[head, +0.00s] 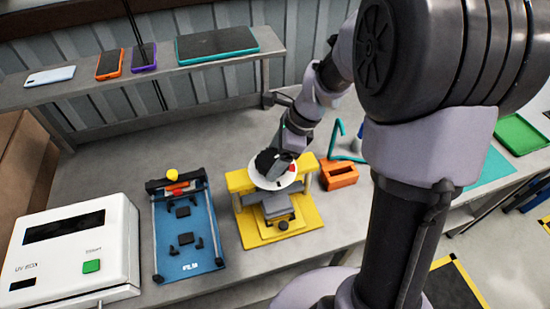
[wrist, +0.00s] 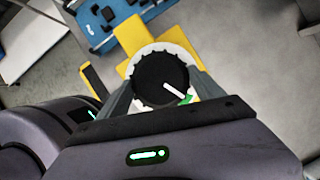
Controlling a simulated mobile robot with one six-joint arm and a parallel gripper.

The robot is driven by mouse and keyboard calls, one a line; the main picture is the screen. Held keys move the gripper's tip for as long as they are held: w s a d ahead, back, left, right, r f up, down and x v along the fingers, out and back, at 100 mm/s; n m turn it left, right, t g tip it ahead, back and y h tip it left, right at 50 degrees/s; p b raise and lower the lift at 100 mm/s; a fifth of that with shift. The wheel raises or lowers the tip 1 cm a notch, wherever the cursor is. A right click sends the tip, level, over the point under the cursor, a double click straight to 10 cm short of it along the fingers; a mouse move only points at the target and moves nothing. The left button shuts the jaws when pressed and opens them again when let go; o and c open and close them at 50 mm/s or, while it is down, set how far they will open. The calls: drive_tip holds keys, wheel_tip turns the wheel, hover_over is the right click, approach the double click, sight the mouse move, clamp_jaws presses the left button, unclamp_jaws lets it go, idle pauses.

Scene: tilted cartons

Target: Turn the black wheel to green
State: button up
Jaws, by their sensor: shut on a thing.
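The black wheel (wrist: 160,78) has a ridged rim and sits on a white dial (wrist: 183,53) on a yellow stand (head: 309,215). A white pointer line on the wheel points to the lower right in the wrist view, towards a green patch (wrist: 187,99) at the dial's edge. My gripper (wrist: 163,76) is shut on the wheel, with one grey finger on each side. In the head view my gripper (head: 277,166) comes down over the dial and hides much of the wheel. A red mark shows on the dial's right side there.
A blue fixture marked FILM (head: 203,255) and a white UV box (head: 72,250) stand left of the stand. An orange block (head: 339,174) and a teal bracket (head: 340,140) are close on its right. Several phones and a tablet (head: 217,44) lie on the shelf behind.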

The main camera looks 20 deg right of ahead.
drive_tip(key=shift+m, duration=0.6)
drive_tip(key=o, duration=1.4)
drive_tip(key=shift+c, duration=0.2)
drive_tip(key=shift+r, duration=0.1)
drive_tip(key=p+v, duration=0.4)
drive_tip(key=v, duration=1.3)
drive_tip(key=shift+s+a+r+p, duration=0.2)
drive_tip(key=shift+s+p, duration=0.2)
